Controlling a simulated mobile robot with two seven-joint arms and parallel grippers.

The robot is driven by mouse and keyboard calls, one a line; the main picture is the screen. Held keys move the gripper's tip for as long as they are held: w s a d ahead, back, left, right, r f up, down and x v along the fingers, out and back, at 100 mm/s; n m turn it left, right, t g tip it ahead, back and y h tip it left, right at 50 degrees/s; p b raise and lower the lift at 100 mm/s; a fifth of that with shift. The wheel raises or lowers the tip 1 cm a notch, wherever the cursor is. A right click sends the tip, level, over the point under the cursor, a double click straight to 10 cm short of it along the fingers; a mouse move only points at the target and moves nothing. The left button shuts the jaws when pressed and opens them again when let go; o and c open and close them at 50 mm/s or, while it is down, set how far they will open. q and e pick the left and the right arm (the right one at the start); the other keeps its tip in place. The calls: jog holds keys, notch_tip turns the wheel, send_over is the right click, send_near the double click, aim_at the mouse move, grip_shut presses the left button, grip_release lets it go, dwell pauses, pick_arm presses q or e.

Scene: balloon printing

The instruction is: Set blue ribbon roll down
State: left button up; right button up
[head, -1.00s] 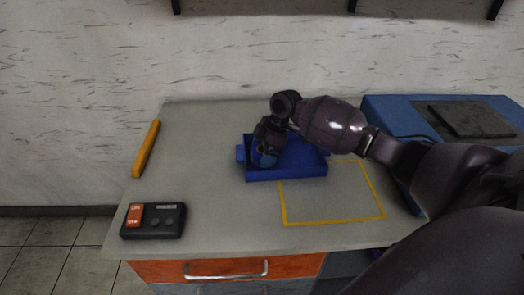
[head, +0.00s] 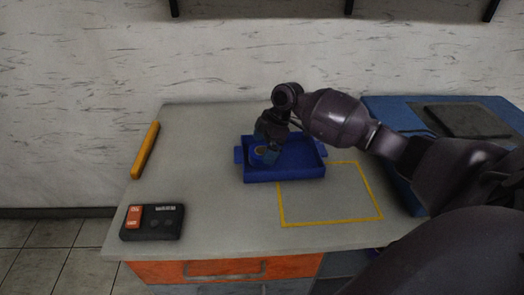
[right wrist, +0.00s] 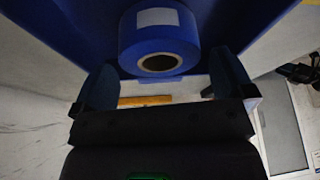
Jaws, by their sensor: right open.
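The blue ribbon roll (head: 257,154) sits inside the blue tray (head: 285,174), towards its left end. In the right wrist view the roll (right wrist: 160,38) shows a white label on its side and a hollow core facing the camera. My right gripper (head: 270,150) is low over the left part of the tray. In the right wrist view its two fingers (right wrist: 160,82) are apart, one to each side of the roll's near end, with a gap on both sides. My left gripper is in no view.
A yellow outlined rectangle (head: 330,222) marks the table in front of the tray. A black control box (head: 165,224) with an orange button and a yellow bar (head: 146,150) lie at the left. A blue machine (head: 410,107) stands at the right. The table's left middle is clear.

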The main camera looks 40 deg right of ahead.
jog(key=p+v, duration=0.1)
jog(key=v, duration=0.7)
jog(key=shift+a, duration=0.1)
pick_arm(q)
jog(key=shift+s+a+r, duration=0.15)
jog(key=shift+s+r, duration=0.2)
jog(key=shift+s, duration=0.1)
pick_arm(e)
jog(key=shift+d+r, duration=0.3)
jog(key=shift+r, duration=0.35)
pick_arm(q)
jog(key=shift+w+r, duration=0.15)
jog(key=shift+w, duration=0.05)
